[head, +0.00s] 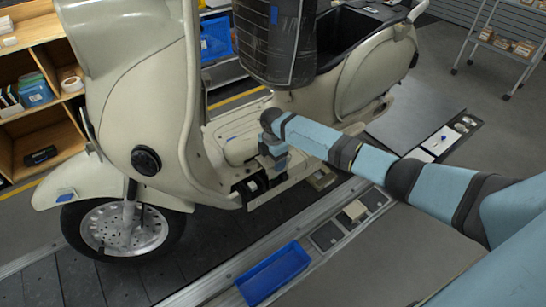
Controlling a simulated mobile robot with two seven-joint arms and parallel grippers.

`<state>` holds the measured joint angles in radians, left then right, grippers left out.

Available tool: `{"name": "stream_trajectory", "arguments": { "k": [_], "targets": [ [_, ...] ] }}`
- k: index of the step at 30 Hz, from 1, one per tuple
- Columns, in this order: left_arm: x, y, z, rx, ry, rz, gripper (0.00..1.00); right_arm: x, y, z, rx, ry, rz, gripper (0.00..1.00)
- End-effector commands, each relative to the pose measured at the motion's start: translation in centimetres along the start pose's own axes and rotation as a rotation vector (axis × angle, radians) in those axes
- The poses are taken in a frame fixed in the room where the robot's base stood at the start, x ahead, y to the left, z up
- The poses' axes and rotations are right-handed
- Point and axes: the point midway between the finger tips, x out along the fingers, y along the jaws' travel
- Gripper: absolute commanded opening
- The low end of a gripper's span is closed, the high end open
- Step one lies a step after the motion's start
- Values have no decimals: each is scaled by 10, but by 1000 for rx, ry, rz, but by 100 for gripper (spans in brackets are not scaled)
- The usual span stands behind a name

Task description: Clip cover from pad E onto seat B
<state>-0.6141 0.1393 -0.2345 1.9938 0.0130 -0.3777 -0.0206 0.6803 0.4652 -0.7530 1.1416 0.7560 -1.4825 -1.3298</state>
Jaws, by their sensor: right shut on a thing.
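My right gripper (272,168) is at the lower side of the cream scooter (230,150), by the edge of its footboard. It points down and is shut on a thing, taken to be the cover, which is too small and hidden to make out. Just below and left of it is a dark opening (250,188) with small light parts in the scooter's side. I cannot tell which seat is B. Dark square pads (326,237) lie on the rail in front, with a cream block (355,210) beside them. Pad letters are not readable. My left gripper is not in view.
A blue tray (273,274) sits on the rail at the front. A beige box-like part (321,178) lies right of the gripper. A wooden shelf (38,140) stands at left and a wire cart (500,42) at upper right.

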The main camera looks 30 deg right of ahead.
Motion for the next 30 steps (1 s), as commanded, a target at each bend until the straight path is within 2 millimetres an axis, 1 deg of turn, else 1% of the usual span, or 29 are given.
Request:
{"name": "stream_trajectory", "arguments": {
  "k": [1,15,21,30],
  "targets": [
    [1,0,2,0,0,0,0,4,0,0,0,0,0,45],
    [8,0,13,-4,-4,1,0,28,0,0,0,1,0,45],
    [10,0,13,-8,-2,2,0,37,0,0,1,0,0,45],
    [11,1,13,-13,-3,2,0,42,0,0,0,0,1,45]
  ]
}}
